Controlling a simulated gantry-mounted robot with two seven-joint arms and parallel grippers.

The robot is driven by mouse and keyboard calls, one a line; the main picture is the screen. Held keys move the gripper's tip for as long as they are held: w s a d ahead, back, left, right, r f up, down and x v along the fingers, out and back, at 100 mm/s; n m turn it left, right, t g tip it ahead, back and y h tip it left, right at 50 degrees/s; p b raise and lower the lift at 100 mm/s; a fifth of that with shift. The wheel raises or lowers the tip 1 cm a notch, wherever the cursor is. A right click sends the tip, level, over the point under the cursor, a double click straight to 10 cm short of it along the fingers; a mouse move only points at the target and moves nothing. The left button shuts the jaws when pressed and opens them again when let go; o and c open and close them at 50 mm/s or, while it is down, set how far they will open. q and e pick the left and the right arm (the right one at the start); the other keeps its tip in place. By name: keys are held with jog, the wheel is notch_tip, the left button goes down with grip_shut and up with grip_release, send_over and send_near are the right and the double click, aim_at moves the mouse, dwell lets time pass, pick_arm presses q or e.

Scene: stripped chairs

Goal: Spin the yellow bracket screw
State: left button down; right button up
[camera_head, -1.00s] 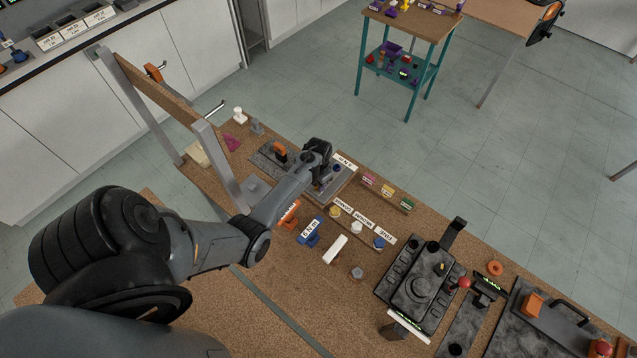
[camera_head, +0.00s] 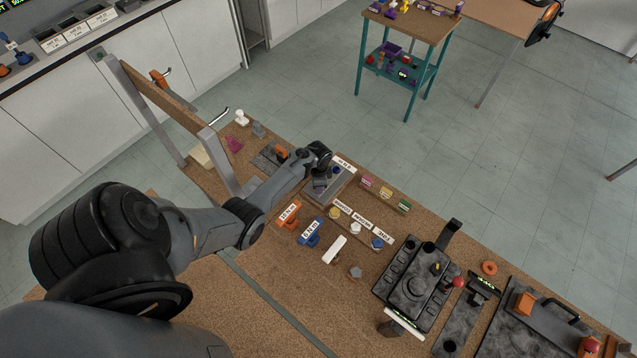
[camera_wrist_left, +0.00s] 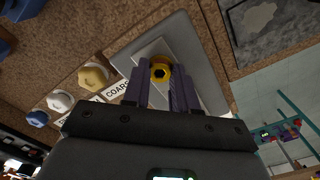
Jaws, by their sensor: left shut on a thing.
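In the left wrist view the yellow bracket screw (camera_wrist_left: 160,72), with a dark hexagonal socket, sits between the two purple-grey fingers of my left gripper (camera_wrist_left: 160,88). The fingers are shut on it from both sides. Behind it lies a pale grey bracket plate (camera_wrist_left: 185,35) on the brown board. In the head view my left gripper (camera_head: 319,182) is at the grey plate (camera_head: 342,184) near the table's back edge, and the screw is hidden there. My right gripper is in neither view.
Yellow (camera_head: 334,213), white (camera_head: 355,229) and blue (camera_head: 377,243) knobs with white labels stand to the right. Orange (camera_head: 288,215) and blue (camera_head: 311,233) torque-labelled pieces lie nearer. A black control box (camera_head: 418,285) stands farther right.

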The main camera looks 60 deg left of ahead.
pick_arm(q)
jog(key=m, duration=0.4)
jog(key=shift+m+p, duration=0.3)
jog(key=shift+p, duration=0.05)
jog(key=m, duration=0.3)
jog(key=shift+a, duration=0.1)
jog(key=shift+m+b, duration=0.4)
jog(key=shift+m, duration=1)
jog(key=c, duration=0.9)
grip_release()
jog(key=shift+r, duration=0.1)
